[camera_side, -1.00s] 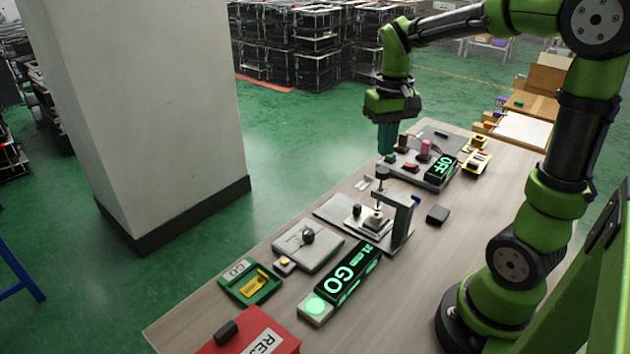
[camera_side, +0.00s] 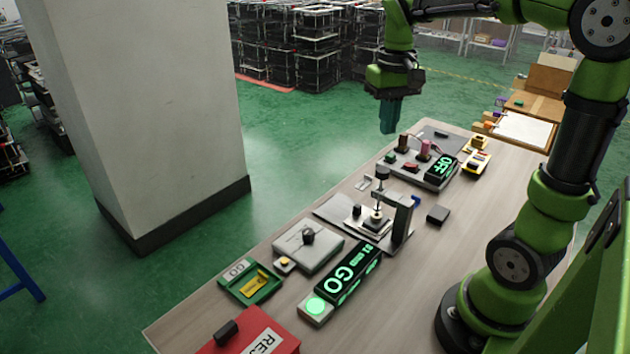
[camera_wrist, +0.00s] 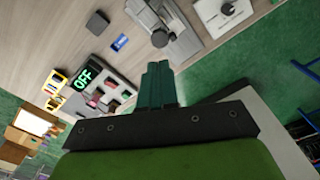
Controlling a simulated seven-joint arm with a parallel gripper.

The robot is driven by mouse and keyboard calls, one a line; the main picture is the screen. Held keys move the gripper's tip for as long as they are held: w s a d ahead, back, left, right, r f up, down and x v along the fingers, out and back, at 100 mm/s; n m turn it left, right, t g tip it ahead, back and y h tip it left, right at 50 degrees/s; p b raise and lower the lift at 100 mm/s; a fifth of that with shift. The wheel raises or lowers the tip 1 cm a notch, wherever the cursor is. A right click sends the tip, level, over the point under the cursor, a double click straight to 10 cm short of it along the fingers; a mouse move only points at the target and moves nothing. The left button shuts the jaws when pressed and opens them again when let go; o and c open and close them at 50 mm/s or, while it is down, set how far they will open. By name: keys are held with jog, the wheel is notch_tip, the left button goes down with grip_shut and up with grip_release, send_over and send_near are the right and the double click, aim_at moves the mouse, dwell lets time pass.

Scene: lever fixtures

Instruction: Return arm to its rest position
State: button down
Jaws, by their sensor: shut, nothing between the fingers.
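My gripper (camera_side: 389,128) hangs in the air above the far left edge of the table, pointing down. Its teal fingers are together and empty, and they also show in the wrist view (camera_wrist: 158,68). It is apart from the lever fixture (camera_side: 411,167) below it, which has red and dark levers and a display reading OFF (camera_side: 441,170). That fixture also shows left of the fingers in the wrist view (camera_wrist: 121,87).
A pillar (camera_side: 150,110) rises at the left.

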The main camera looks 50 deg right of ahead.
jog(key=shift+a+f+t, duration=0.5)
jog(key=shift+a+f, duration=0.1)
jog(key=shift+f, duration=0.15)
jog(key=s+a+n+t+y, duration=0.1)
jog(key=s+a+t, duration=0.2)
jog(key=a, duration=0.3)
jog(key=s+a+n+t+y, duration=0.1)
jog(key=s+a+t, duration=0.2)
jog(key=a, duration=0.4)
jog(key=shift+s+r, duration=0.15)
jog(key=shift+s, duration=0.15)
jog(key=shift+a, duration=0.1)
